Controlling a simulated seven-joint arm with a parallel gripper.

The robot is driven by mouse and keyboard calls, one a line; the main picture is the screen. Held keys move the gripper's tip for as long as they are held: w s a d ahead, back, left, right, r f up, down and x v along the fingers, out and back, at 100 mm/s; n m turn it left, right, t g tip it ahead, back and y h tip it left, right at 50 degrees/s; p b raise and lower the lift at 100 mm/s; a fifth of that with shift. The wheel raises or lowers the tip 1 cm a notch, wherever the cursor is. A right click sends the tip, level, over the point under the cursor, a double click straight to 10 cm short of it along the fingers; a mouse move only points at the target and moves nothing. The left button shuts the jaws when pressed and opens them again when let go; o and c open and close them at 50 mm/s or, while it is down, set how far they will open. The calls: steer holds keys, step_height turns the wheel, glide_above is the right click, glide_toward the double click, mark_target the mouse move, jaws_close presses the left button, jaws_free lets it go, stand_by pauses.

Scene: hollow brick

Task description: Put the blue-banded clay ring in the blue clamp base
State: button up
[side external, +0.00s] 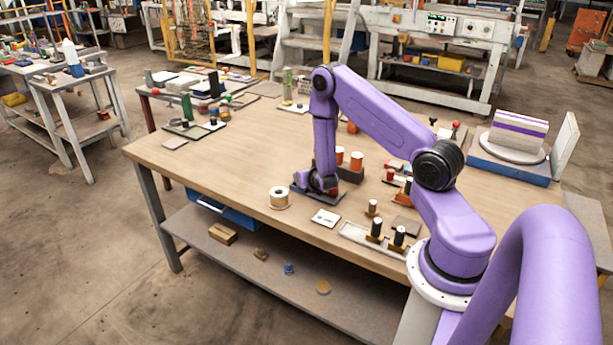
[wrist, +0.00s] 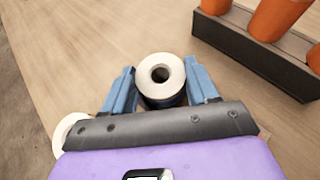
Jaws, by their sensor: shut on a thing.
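My gripper (wrist: 161,85) is low over the wooden table in the wrist view, its two blue fingers closed on either side of a ring. The held clay ring (wrist: 161,64) is pale on top with a round hole, and its side is dark blue below the rim. In the side view my gripper (side external: 318,190) is down near the tabletop, and I cannot make out the ring there. A blue base (side external: 508,172) stands at the table's right, with a pale round plate and a purple-striped block on it. I cannot tell if this is the clamp base.
A dark rack (side external: 350,174) with orange cylinders is close behind. A white card (side external: 325,217) and a pale tray (side external: 362,238) lie in front.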

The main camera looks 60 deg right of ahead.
steer(key=shift+f, duration=0.15)
steer(key=o, duration=1.1)
